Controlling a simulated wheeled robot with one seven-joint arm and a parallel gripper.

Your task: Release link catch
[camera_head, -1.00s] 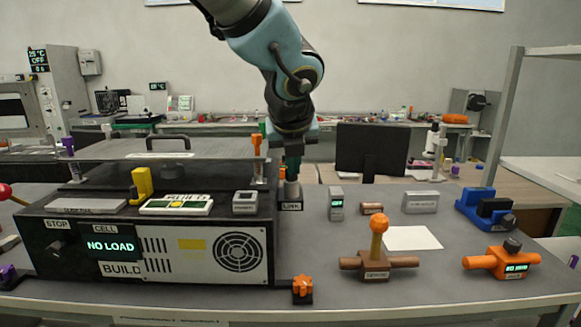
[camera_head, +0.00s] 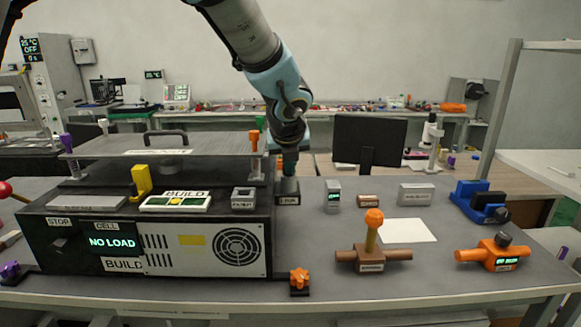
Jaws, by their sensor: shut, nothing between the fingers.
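The link fixture (camera_head: 289,198), a small dark base labelled LINK, stands on the bench just right of the black cell box. A grey upright part rises from it. My gripper (camera_head: 289,174) is shut and points down at the top of this upright part. Its fingertips overlap the fixture in the picture, so I cannot tell whether they touch it. The catch itself is mostly hidden behind my gripper and too small to make out.
The cell box (camera_head: 204,250) with a NO LOAD display and a raised plate (camera_head: 170,146) stands left. An orange-knobbed lever (camera_head: 373,245), an orange fixture (camera_head: 493,256) and a blue fixture (camera_head: 480,203) stand right.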

